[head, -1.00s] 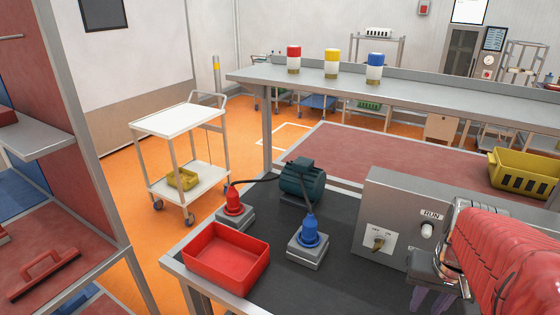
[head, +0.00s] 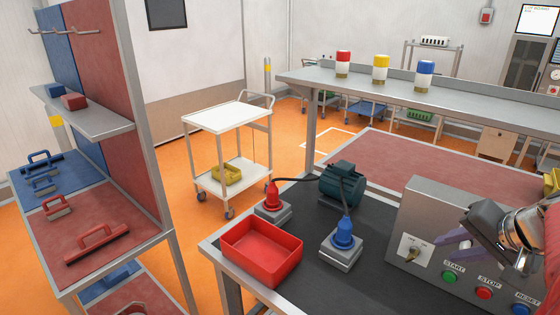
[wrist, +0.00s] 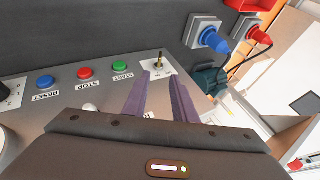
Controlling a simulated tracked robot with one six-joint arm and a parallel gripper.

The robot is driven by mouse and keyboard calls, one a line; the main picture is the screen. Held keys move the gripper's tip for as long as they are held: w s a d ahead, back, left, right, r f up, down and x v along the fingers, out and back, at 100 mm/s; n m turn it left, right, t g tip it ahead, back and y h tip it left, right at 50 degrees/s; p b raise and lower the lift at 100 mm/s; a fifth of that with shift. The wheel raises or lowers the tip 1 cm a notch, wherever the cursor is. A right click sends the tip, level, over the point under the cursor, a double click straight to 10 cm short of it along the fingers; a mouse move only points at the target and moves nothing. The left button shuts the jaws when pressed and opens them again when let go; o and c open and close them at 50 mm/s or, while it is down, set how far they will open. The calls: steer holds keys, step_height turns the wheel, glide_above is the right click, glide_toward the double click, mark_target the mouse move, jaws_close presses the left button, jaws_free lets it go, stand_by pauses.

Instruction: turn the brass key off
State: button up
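The brass key (head: 409,252) sits in a white plate on the front of the grey control box (head: 440,205). In the wrist view the key (wrist: 158,62) is just beyond my fingertips. The small plate lettering is too small to read surely, so I cannot tell the key's setting. My gripper (head: 436,250) is to the right of the key in the head view. In the wrist view its two purple fingers (wrist: 160,76) are apart with nothing between them. The fingers are not touching the key.
Green START (head: 450,277), red STOP (head: 484,293) and blue RESET buttons (head: 520,309) line the box's lower front. A blue plug (head: 344,236), a red plug (head: 272,196) and a red bin (head: 262,252) stand left of the box on the dark bench.

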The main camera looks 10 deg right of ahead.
mark_target(416, 256)
stand_by(0.3)
steer(key=x, duration=1.3)
steer(key=shift+w+f, duration=0.2)
steer(key=shift+f, duration=0.15)
jaws_close()
stand_by(0.3)
